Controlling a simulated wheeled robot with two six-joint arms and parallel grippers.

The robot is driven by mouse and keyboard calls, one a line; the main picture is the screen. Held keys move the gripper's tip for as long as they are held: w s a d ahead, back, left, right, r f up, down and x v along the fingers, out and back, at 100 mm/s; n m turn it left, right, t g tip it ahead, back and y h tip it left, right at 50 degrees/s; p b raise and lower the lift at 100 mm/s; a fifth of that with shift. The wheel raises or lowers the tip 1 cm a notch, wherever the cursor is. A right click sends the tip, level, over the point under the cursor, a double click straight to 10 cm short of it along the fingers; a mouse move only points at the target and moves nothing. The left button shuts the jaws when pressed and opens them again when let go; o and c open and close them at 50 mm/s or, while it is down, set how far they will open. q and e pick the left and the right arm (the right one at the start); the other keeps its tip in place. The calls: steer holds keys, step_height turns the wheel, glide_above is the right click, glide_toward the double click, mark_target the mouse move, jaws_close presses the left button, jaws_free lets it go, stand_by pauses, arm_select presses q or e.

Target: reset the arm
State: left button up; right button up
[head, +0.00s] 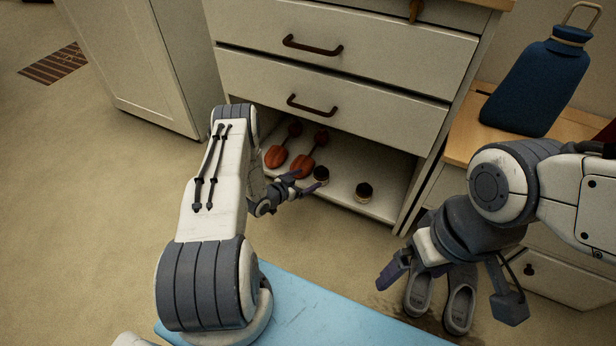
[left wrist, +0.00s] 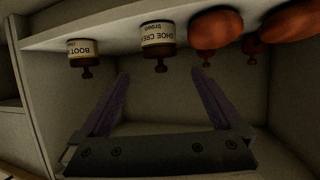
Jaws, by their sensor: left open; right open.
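The left arm reaches up from the bottom left. The right arm comes in from the right edge.
The shelf (head: 385,209) holds reddish-brown wooden shoe pieces (head: 276,156), a shoe cream jar (left wrist: 157,38) and a boot jar (left wrist: 82,50). Grey shoes (head: 459,300) stand on the floor. A blue bottle (head: 540,85) stands on the wooden top at right. Floor at left is clear.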

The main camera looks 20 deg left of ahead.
mark_target(322, 173)
arm_select(q)
steer(key=b+x, duration=0.7)
steer(key=x, duration=0.5)
steer(key=shift+f, duration=0.15)
step_height(322, 173, up, 2)
steer(key=shift+w+r+p, duration=0.1)
steer(key=shift+p, duration=0.8)
steer(key=shift+r+p, duration=0.6)
steer(key=shift+r, duration=0.3)
steer(key=shift+f, duration=0.1)
